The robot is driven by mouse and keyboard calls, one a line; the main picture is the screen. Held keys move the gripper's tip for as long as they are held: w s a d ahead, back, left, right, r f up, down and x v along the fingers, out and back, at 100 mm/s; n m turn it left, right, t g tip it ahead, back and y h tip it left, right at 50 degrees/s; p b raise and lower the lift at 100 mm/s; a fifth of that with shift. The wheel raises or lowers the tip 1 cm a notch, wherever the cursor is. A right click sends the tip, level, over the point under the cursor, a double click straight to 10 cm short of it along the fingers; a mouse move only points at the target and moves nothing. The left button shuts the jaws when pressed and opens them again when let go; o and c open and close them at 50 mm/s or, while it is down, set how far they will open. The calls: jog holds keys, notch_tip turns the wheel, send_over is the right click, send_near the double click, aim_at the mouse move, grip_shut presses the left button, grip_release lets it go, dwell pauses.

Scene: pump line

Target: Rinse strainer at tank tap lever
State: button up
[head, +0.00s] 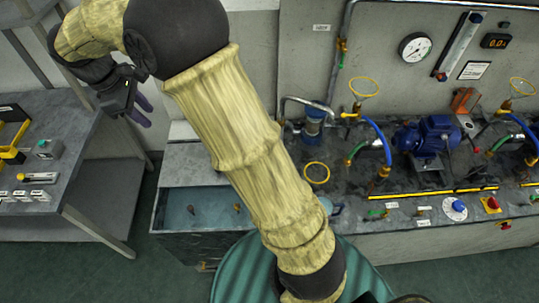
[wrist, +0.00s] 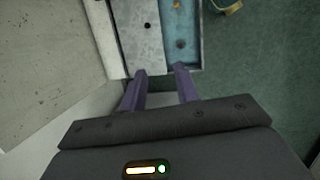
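My gripper (head: 140,108) is at the upper left in the head view, in the air between the left bench and the pump line. In the wrist view its two purple fingers (wrist: 164,86) are apart with nothing between them. The water tank (head: 172,228) is an open blue-grey basin at the left end of the pump line, with two small fittings inside. Part of the tank (wrist: 199,48) shows ahead of the fingers in the wrist view. A blue-and-metal cylinder (head: 313,124) under a bent pipe may be the strainer housing; I cannot tell. I cannot clearly identify a loose strainer or the tap lever.
A grey bench (head: 75,165) with yellow holders and small devices stands at the left. A blue pump (head: 428,136), hoses and a gauge (head: 415,47) fill the right side. My arm crosses the middle of the head view. Green floor (head: 145,270) is clear between bench and tank.

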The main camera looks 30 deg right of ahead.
jog(key=s+d+f+m+t+y, duration=0.1)
jog(key=s+d+f+m, duration=0.4)
jog(key=s+d+m, duration=0.1)
jog(key=s+d+f+m+t+y+b, duration=0.1)
jog(key=s+d+f+m+y, duration=0.1)
jog(key=s+d+f+m, duration=0.2)
jog(key=s+d+m, duration=0.3)
jog(key=s+d, duration=0.1)
jog(key=s, duration=0.3)
jog(key=shift+s+d+f, duration=0.3)
jog(key=shift+d+f, duration=0.1)
